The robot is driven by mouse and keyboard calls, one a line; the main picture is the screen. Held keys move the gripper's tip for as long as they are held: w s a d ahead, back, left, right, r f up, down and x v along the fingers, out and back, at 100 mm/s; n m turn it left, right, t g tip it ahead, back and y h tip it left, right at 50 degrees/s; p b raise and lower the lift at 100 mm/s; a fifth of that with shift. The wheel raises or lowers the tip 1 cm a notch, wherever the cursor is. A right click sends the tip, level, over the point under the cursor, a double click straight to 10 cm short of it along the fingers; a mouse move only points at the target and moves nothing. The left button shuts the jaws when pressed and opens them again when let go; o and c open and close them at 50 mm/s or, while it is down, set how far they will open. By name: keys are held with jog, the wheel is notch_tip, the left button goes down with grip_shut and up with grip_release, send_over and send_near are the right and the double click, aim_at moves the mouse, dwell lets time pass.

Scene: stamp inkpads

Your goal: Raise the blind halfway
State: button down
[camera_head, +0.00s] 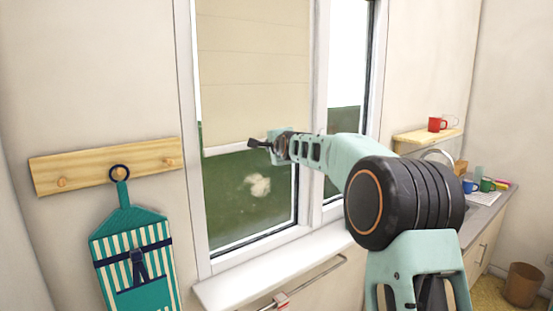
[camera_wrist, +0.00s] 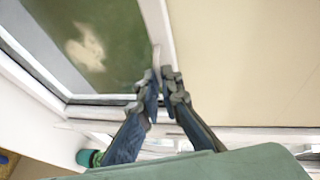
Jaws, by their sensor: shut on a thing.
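The beige blind (camera_head: 253,65) hangs over the upper part of the left window pane; green ground shows below it. Its white bottom bar (camera_head: 226,149) lies roughly level. My gripper (camera_head: 254,143) is at this bar, near the middle of its width. In the wrist view, the blind (camera_wrist: 245,60) fills the upper right and the bottom bar (camera_wrist: 156,30) runs down to my fingertips (camera_wrist: 163,88). My gripper is shut on the bar; the fingers hide the exact contact.
A wooden peg rack (camera_head: 100,167) with a hanging teal striped apron (camera_head: 133,255) is at left. The white sill (camera_head: 270,272) sticks out below the window. At right are a wooden shelf with a red mug (camera_head: 437,124), a counter with several mugs, and a brown bin (camera_head: 523,285).

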jog(key=shift+r, duration=0.9)
jog(key=c, duration=2.1)
grip_release()
jog(key=shift+f, duration=0.1)
jog(key=shift+v, duration=6)
